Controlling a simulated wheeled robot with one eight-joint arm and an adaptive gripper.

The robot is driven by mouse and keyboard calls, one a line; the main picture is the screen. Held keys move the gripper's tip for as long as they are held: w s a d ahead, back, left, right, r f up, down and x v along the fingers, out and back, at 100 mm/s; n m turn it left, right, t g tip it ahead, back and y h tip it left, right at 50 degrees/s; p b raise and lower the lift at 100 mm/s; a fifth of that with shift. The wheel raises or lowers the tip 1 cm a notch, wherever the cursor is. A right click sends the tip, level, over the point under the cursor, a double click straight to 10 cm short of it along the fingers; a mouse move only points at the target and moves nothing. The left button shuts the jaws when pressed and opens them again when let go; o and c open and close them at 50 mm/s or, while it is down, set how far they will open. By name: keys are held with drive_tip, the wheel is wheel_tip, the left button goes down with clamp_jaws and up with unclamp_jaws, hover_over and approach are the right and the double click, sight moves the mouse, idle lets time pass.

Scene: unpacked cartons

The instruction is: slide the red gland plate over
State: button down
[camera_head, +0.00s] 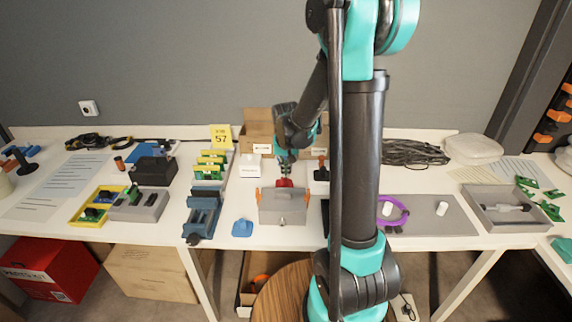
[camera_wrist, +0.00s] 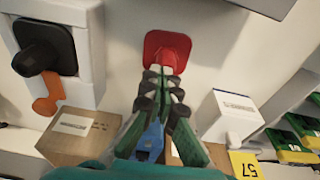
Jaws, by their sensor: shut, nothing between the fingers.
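The red gland plate (camera_wrist: 168,47) lies flat on the white table in the wrist view, a rounded square with a darker raised middle. In the head view only a small red part of it (camera_head: 285,183) shows, between my gripper and the grey box with orange clips (camera_head: 283,207). My gripper (camera_wrist: 163,72) is shut and empty. Its fingertips overlap the plate's lower edge in the wrist view; I cannot tell whether they touch it. In the head view my gripper (camera_head: 286,163) points down behind the grey box.
A black knob (camera_wrist: 42,50) on a white block with an orange lever stands beside the plate. A small white box (camera_wrist: 230,117) is on the other side. An open carton (camera_head: 257,125) stands behind. A blue piece (camera_head: 242,228) lies near the front edge.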

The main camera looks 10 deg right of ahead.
drive_tip(key=shift+s+a+f, duration=0.1)
drive_tip(key=shift+s+a, duration=0.05)
drive_tip(key=shift+s, duration=0.7)
